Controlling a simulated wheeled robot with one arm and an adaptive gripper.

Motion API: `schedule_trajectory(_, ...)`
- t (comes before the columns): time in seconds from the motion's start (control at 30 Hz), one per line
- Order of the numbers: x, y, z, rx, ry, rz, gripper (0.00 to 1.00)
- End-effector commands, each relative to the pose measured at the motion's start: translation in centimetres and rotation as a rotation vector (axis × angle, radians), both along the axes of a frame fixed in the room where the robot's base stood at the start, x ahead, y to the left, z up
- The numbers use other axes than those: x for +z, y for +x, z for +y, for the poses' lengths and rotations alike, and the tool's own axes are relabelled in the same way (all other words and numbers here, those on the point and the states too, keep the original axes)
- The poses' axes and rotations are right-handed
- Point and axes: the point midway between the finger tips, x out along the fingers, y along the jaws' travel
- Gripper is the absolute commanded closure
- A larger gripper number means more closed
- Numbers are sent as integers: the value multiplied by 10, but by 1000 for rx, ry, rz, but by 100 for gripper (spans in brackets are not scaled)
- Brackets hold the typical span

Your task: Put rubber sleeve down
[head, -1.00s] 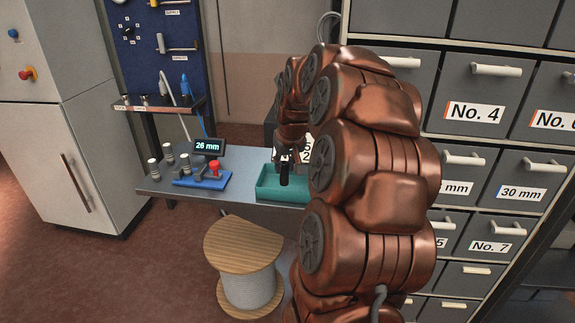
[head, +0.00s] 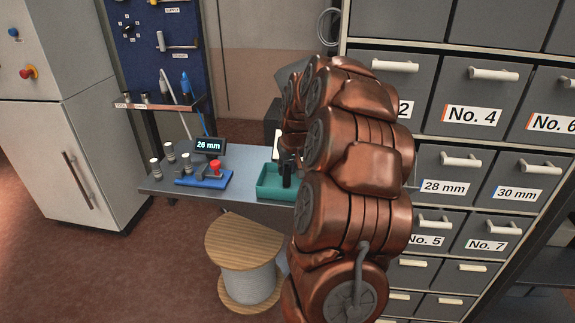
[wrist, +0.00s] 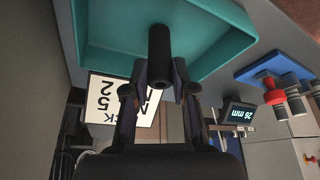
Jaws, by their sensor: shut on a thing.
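The rubber sleeve is a short black cylinder; it shows in the wrist view (wrist: 160,47) and, partly hidden by my arm, in the head view (head: 287,173). My gripper (wrist: 160,82) is shut on it, one finger on each side, and holds it upright. The sleeve is over the teal tray (head: 266,193), which fills the top of the wrist view (wrist: 85,42). I cannot tell whether the sleeve's lower end touches the tray floor. My arm hides the tray's right part in the head view.
A blue stand (head: 190,181) with a red knob and a "26 mm" display (head: 208,145) is left of the tray. Several small posts (head: 170,152) stand at the bench's left. A white card (wrist: 108,98) is near my gripper. Grey drawers (head: 460,165) rise on the right.

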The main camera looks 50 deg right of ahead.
Motion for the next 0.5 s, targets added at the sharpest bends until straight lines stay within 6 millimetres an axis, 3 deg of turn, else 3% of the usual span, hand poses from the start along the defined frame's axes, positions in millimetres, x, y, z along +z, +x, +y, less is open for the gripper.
schedule_trajectory(0.4, -5, 0, -1, 0, -3, -3, 100)
schedule_trajectory(0.43, -5, 0, -1, 0, -3, -3, 73)
schedule_trajectory(0.5, -4, 0, -1, 0, -3, -4, 66)
